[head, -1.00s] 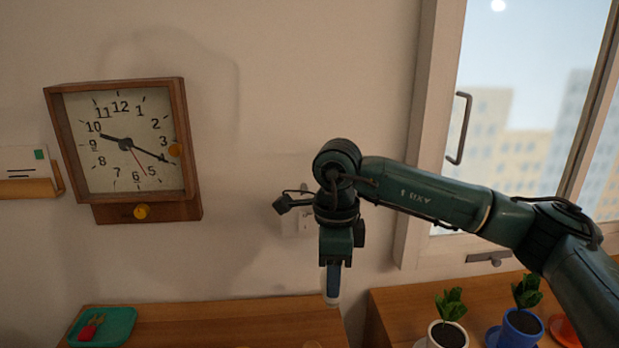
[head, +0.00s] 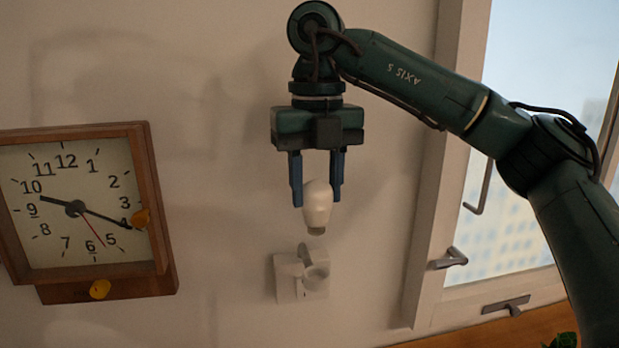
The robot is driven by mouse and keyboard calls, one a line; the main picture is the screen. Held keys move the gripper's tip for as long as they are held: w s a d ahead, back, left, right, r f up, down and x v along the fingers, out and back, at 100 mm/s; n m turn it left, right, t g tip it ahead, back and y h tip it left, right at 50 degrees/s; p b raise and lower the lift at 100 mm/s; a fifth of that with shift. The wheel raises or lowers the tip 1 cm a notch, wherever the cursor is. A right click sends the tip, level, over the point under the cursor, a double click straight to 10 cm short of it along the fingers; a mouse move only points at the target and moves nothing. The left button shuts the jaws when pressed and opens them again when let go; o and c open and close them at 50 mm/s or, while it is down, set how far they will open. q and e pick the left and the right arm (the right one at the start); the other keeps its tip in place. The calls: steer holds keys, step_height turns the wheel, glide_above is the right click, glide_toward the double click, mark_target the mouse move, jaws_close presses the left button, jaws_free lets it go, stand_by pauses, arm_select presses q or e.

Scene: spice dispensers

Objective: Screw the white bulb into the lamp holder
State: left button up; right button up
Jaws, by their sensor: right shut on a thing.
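The white bulb (head: 317,203) is in the head view right of centre, upright with its metal base pointing down. My right gripper (head: 317,192) points down with its two blue fingers on either side of the bulb, and it is shut on it. The lamp holder (head: 314,272) is a pale cup on a bracket on the wall, below the bulb. The bulb's base is apart from the holder, a short gap above it in the picture. How far each is from the wall is hard to tell. My left gripper is not in view.
A wooden-framed clock (head: 78,208) with yellow knobs hangs on the wall to the left. A window (head: 520,170) with handles is at the right, behind my right arm. A wooden surface (head: 500,332) shows at the bottom right. The wall between clock and holder is clear.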

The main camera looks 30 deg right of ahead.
mark_target(317, 233)
steer(key=shift+s, duration=0.2)
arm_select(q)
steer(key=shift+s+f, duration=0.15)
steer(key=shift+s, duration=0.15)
arm_select(e)
steer(key=shift+f+b, duration=0.75)
steer(key=shift+f, duration=0.15)
step_height(317, 233, down, 2)
steer(key=shift+b, duration=0.75)
step_height(317, 233, down, 2)
steer(key=shift+b, duration=0.75)
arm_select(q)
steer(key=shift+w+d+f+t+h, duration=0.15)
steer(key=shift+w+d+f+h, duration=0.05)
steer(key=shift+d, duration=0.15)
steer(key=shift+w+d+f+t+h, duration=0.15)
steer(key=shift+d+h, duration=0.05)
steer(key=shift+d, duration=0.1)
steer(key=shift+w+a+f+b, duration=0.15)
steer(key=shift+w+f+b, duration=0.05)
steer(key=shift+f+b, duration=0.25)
arm_select(e)
steer(key=shift+f, duration=0.55)
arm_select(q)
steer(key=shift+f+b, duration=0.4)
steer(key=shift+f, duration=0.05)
arm_select(e)
steer(key=shift+f, duration=0.65)
